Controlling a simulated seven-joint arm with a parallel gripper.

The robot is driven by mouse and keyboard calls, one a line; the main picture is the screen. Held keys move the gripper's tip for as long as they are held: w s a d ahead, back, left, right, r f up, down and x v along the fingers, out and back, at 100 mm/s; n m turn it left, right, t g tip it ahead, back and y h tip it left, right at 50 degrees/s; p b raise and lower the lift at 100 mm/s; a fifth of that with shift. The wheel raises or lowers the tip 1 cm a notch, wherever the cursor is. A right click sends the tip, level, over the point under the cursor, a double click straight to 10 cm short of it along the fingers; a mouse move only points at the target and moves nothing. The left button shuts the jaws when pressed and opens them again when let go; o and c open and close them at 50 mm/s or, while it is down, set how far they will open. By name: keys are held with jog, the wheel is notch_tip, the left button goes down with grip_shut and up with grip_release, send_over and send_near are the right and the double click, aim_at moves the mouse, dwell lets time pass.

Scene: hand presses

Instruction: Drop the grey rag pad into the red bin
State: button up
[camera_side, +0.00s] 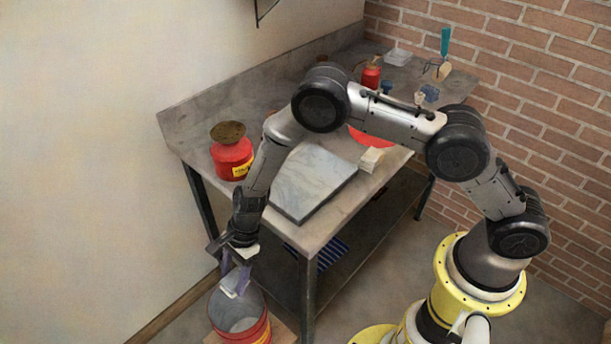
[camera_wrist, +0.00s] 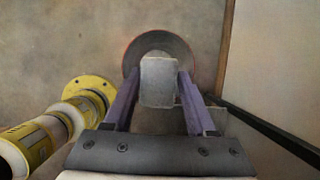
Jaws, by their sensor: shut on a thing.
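The grey rag pad (camera_side: 236,283) hangs from my gripper (camera_side: 235,272) in the side view, over the mouth of the red bin (camera_side: 259,331). In the wrist view the pad (camera_wrist: 158,82) is clamped between the two purple fingers of my gripper (camera_wrist: 158,74). The bin's round opening (camera_wrist: 157,42) lies behind and below the pad there, and the pad covers part of it. The bin's bottom is partly hidden by the pad and fingers.
The workbench (camera_side: 310,228) stands to the right of the bin, with a grey slab (camera_side: 315,180) and a red can with a brown top (camera_side: 232,158). A red bottle (camera_side: 371,76) and small items are farther back. The bin stands on a wooden board (camera_side: 284,335), near the wall.

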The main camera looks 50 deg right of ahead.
jog(key=shift+f, duration=2.35)
jog(key=o, duration=1.3)
jog(key=shift+r, duration=0.15)
jog(key=v, duration=0.5)
jog(key=shift+r, duration=0.1)
notch_tip(320, 180, up, 7)
jog(key=shift+f, duration=0.15)
